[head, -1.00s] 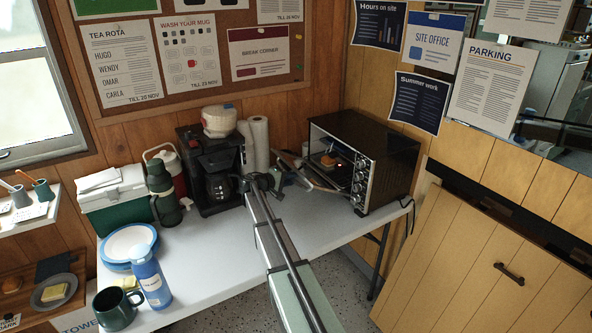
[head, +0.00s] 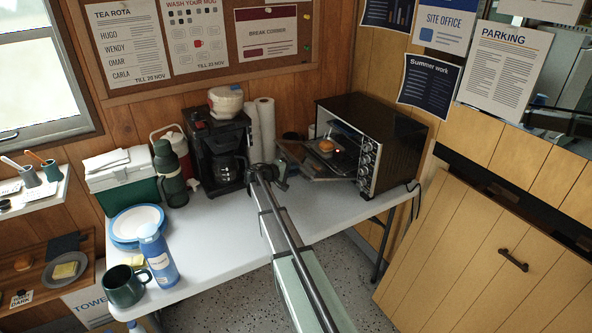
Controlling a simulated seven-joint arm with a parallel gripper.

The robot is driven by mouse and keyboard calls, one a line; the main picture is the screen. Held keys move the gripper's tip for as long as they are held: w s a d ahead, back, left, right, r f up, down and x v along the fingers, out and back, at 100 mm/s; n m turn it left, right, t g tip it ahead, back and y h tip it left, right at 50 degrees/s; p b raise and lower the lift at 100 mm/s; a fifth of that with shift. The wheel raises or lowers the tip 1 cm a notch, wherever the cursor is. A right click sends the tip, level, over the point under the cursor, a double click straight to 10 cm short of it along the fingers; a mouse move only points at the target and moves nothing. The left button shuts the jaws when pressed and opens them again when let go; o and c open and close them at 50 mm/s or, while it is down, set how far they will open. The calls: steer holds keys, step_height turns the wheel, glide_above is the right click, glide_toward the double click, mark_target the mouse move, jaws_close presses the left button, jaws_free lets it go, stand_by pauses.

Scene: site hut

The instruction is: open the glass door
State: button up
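The black toaster oven (head: 395,140) stands at the right end of the white table. Its glass door (head: 296,160) is hinged down and looks close to level, reaching out to the left. The oven mouth is open, and a bun-like item (head: 326,146) shows on the rack inside. My gripper (head: 279,177) is just left of the door's outer edge, low over the table. It is seen from behind and small, so its fingers are hard to make out. I cannot tell whether it touches the door.
A coffee maker (head: 220,150) and paper rolls (head: 265,125) stand behind my gripper. A green flask (head: 168,170), a cool box (head: 122,182), plates (head: 135,222), a blue bottle (head: 158,258) and a mug (head: 124,287) are at left. The table (head: 215,235) is clear at its front middle.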

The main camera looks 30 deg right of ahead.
steer(key=o, duration=0.3)
steer(key=v, duration=1.4)
stand_by(0.3)
